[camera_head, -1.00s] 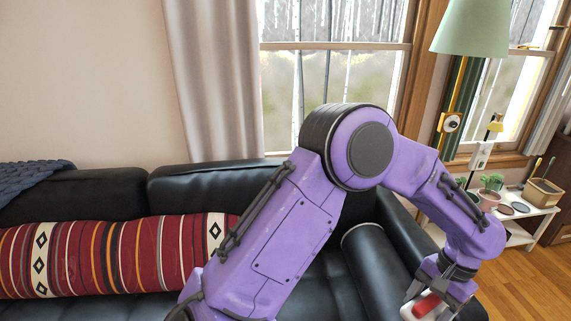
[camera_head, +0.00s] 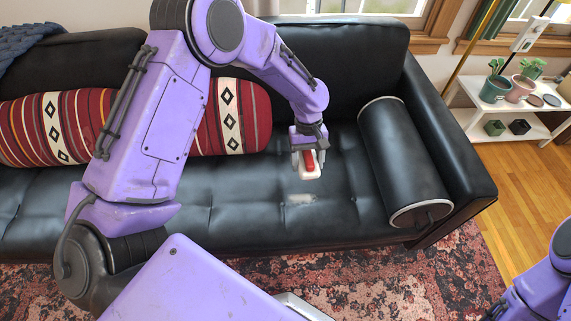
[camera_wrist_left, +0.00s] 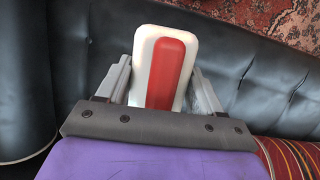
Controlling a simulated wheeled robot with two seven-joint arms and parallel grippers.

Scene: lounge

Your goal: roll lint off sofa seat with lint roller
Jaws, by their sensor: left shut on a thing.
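My left gripper (camera_head: 307,160) is shut on a white lint roller (camera_head: 309,174) with a red top, just above or on the black sofa seat (camera_head: 342,200); contact is unclear. The left wrist view shows the lint roller (camera_wrist_left: 147,50) between the two grey fingers of the left gripper (camera_wrist_left: 162,85). A pale grey patch of lint (camera_head: 299,199) lies on the seat just in front of the roller. My right gripper is out of sight; only part of a purple arm of mine shows at the lower right.
A striped red pillow (camera_head: 233,117) lies along the backrest. A patterned rug (camera_head: 420,275) covers the floor in front.

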